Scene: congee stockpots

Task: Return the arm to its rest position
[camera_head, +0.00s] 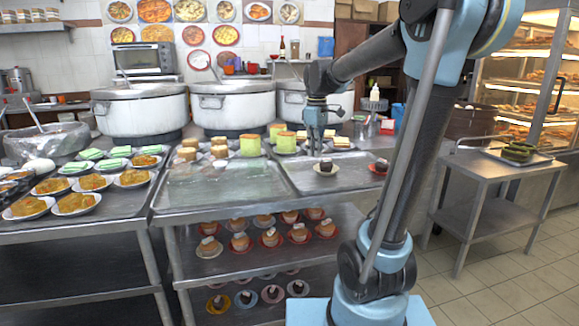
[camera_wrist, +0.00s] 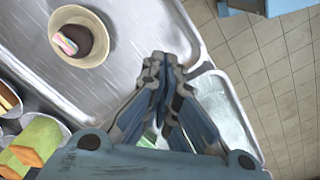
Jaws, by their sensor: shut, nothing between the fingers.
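My gripper (camera_head: 315,146) hangs pointing down over the steel counter, on the far side of its right tray. In the wrist view my gripper (camera_wrist: 164,62) has its two fingertips together, with nothing between them. My arm rises on the right of the head view and bends over to the left towards the counter. A small plate with a dark round cake (camera_head: 325,167) sits on the tray just below and in front of the gripper. In the wrist view this cake (camera_wrist: 85,37) shows at the upper left, apart from the fingers, with a pink and pale topping.
Large lidded stockpots (camera_head: 233,105) stand behind the counter. Green and yellow cakes (camera_head: 250,145) stand left of the gripper. The left metal tray (camera_head: 225,185) is largely bare. A steel side table (camera_head: 490,165) with a tray stands right, beyond open tiled floor.

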